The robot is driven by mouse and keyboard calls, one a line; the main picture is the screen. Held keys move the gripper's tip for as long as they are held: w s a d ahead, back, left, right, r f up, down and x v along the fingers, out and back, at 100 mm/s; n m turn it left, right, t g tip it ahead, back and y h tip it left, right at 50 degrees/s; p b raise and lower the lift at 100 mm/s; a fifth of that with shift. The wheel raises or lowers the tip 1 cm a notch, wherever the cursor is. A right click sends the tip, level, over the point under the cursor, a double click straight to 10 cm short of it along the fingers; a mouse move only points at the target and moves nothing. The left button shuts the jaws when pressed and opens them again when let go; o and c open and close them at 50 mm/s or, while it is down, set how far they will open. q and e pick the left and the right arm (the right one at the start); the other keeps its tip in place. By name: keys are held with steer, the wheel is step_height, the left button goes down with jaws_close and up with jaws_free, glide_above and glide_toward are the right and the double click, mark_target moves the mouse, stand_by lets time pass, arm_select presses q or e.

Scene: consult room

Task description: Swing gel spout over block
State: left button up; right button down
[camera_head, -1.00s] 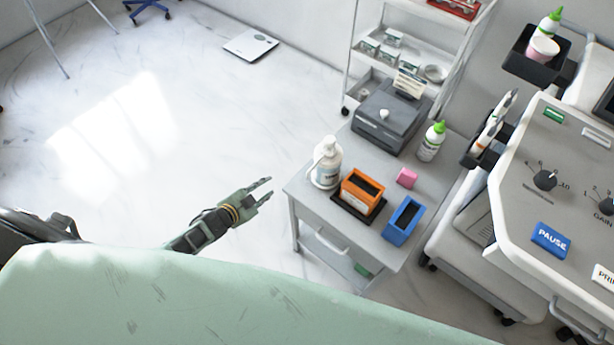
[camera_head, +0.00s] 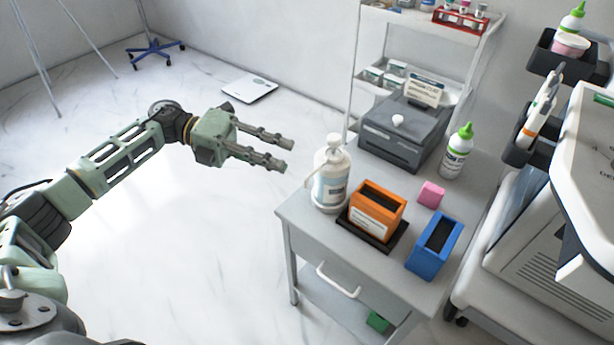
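A white pump bottle (camera_head: 332,182) with a pump head stands upright at the left of the grey table. Its thin spout (camera_head: 313,173) points down-left, away from the pink block. The small pink block (camera_head: 431,194) sits to the right, behind the blue box. My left gripper (camera_head: 283,154) is left of the bottle, raised over the floor. Its two fingers are apart, point right toward the bottle, and hold nothing. It does not touch the bottle. My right gripper is out of view.
The table (camera_head: 300,225) also holds an orange box (camera_head: 377,208) on a dark base, a blue box (camera_head: 434,246), a green-capped bottle (camera_head: 456,152) and a grey machine (camera_head: 402,130). A shelf cart stands behind. A console (camera_head: 545,220) stands at right.

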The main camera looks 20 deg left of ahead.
arm_select(q)
steer(key=d+f, duration=0.1)
steer(key=d, duration=0.6)
steer(key=shift+w, duration=0.25)
steer(key=shift+f, duration=0.1)
steer(key=shift+c, duration=0.4)
jaws_close()
